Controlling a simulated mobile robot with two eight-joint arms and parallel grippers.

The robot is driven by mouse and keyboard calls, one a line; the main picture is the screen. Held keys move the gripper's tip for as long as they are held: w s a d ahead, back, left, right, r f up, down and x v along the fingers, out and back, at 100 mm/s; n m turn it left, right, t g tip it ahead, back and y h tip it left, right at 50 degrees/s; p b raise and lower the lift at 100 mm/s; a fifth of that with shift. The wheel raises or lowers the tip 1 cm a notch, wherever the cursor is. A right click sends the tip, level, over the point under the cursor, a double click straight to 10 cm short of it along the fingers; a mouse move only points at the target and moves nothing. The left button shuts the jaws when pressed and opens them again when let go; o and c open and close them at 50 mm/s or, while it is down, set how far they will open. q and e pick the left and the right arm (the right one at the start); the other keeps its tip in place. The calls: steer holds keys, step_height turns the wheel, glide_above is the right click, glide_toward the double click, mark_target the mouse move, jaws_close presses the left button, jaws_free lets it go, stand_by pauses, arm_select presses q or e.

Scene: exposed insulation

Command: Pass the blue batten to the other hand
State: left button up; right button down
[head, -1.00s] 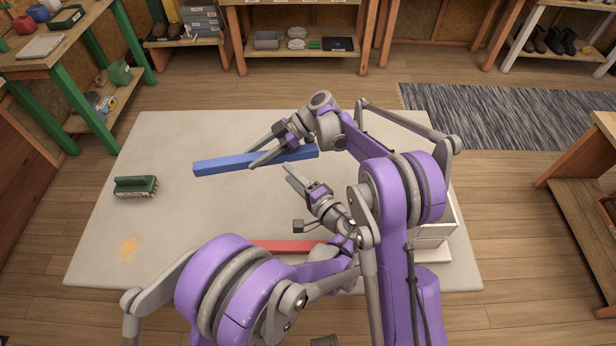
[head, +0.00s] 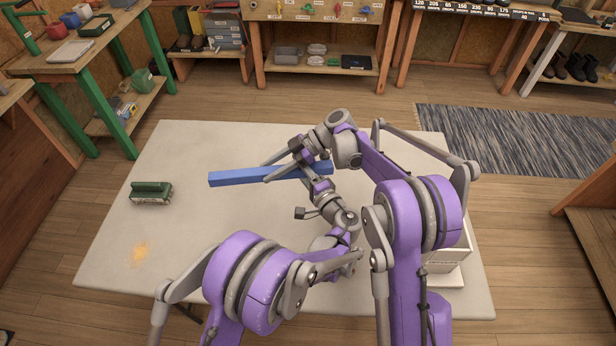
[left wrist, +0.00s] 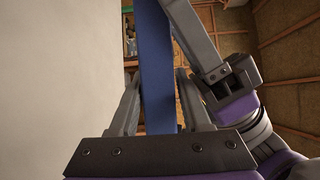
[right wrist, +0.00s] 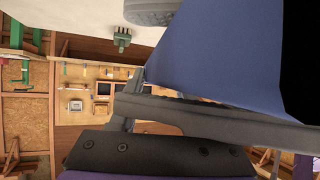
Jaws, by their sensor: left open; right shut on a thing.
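The blue batten (head: 228,178) is held above the pale table (head: 170,215), lying roughly level. My right gripper (head: 279,166) is shut on it, right of its middle in the head view. My left gripper (head: 306,178) is open at the batten, close to the right gripper and nearer its right end. In the left wrist view the batten (left wrist: 157,75) runs between my left fingers, with gaps on both sides, and a right gripper finger (left wrist: 194,35) is close by. In the right wrist view the batten (right wrist: 215,55) fills the upper right.
A green brush (head: 151,192) lies on the table's left side, with an orange stain (head: 140,253) below it. A white box-like thing (head: 447,258) stands at the right, partly hidden by my arm.

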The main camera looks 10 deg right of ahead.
arm_select(q)
steer(key=shift+w+a, duration=0.15)
steer(key=shift+w, duration=0.3)
jaws_close()
arm_select(e)
steer(key=shift+c, duration=1.4)
jaws_free()
